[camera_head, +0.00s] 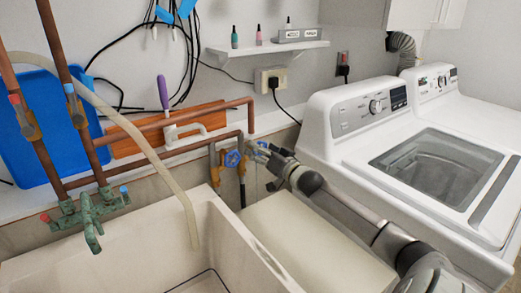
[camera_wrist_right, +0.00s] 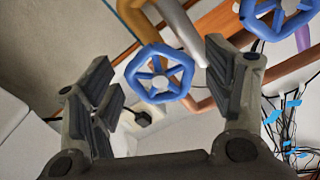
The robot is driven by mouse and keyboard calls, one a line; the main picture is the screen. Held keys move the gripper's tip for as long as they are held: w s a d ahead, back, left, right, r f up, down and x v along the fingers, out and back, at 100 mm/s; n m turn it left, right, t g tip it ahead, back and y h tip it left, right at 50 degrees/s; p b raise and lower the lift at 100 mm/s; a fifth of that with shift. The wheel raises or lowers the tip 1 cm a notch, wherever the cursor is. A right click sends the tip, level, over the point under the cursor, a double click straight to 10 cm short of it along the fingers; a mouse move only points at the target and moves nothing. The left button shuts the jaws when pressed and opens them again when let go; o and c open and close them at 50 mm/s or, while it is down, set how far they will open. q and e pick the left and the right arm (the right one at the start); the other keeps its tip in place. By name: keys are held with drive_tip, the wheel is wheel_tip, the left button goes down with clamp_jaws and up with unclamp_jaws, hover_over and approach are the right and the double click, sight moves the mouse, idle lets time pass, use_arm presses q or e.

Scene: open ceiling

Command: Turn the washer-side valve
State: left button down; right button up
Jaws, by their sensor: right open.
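Two blue round valve handles sit on the pipes at the back wall. One blue handle (camera_head: 232,158) shows clearly in the head view, left of my right gripper (camera_head: 260,155); the handle nearer the washer is mostly hidden there by the gripper. In the wrist view, the washer-side valve handle (camera_wrist_right: 160,72), with spokes and a pale hub, appears between the open fingers of my right gripper (camera_wrist_right: 160,90). I see no finger clearly touching it. The other blue handle (camera_wrist_right: 278,15) is at the upper right, outside the fingers. My left gripper is not in view.
A white washer (camera_head: 345,120) stands to the right. A utility sink (camera_head: 215,235) is in front, with a green faucet (camera_head: 88,215) and a pale hose (camera_head: 150,150). Copper pipes (camera_head: 180,122) run along the wall. A wall outlet (camera_head: 270,80) has a plugged cable.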

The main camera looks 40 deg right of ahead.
drive_tip(key=shift+w, duration=0.35)
drive_tip(key=shift+c, duration=0.5)
drive_tip(key=c, duration=1)
drive_tip(key=shift+o, duration=0.2)
drive_tip(key=shift+n, duration=0.3)
